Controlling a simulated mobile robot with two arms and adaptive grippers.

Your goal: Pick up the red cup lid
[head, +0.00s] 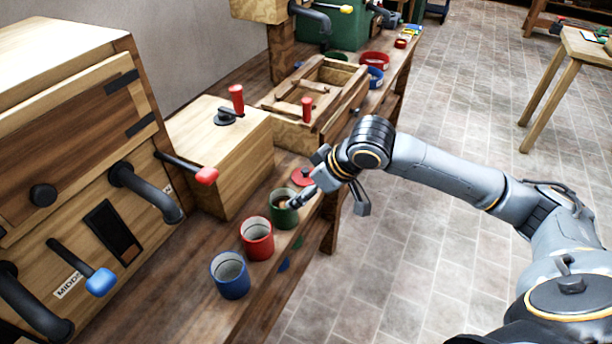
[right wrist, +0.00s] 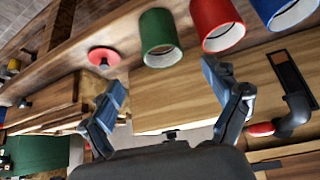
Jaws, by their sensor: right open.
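The red cup lid (head: 302,177) is a flat red disc with a small knob, lying on the wooden bench beyond the green cup (head: 284,208). In the right wrist view the red cup lid (right wrist: 104,58) lies at the left, beside the upright green cup (right wrist: 160,38). The red cup (head: 257,238) and blue cup (head: 230,275) stand open-topped in line with the green one. My right gripper (head: 330,200) is open and empty above the bench edge, one finger in front of the green cup. In its wrist view the right gripper (right wrist: 165,80) has its fingers spread wide. My left gripper is not in view.
A wooden box with a red-handled crank (head: 228,115) stands behind the cups. A large wooden cabinet (head: 75,160) with levers fills the left. A slotted wooden frame (head: 312,95) and coloured containers lie farther along the bench.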

